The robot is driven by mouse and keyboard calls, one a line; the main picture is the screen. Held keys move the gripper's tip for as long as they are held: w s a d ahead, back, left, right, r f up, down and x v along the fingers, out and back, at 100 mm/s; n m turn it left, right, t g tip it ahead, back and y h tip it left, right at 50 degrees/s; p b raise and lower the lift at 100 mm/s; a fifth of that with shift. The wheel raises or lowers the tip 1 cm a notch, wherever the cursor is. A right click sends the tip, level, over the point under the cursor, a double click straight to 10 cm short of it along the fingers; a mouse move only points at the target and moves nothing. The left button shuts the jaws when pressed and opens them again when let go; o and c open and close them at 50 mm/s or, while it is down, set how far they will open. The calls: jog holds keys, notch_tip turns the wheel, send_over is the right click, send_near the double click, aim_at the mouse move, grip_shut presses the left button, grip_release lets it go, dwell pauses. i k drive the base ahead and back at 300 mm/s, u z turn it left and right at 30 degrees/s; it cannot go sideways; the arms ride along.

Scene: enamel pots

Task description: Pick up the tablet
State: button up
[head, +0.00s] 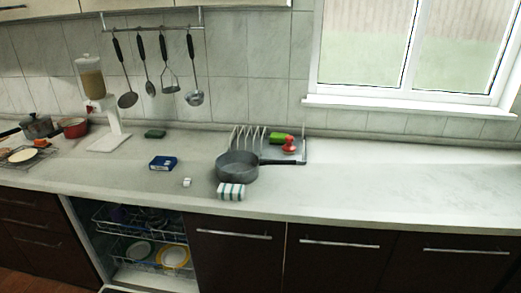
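A small white block (187,182), which looks like the tablet, lies on the pale worktop (400,188) near its front edge. It is too small to make out markings. A dark blue box (163,163) lies behind it to the left. A grey pan (237,168) stands to its right, with a clear gap between. My gripper is not in this view.
A striped cloth (231,191) lies at the front edge below the pan. A dish rack (248,138), a red item (289,145) and a green item (277,138) are behind. A dispenser (90,80) stands left. Below, an open dishwasher (140,245) holds dishes. The right worktop is clear.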

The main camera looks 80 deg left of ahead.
aim_at(187, 181)
jog(key=u, duration=3.35)
jog(key=k, duration=0.5)
jog(key=z, duration=0.6)
jog(key=i, duration=0.75)
jog(key=u, duration=0.8)
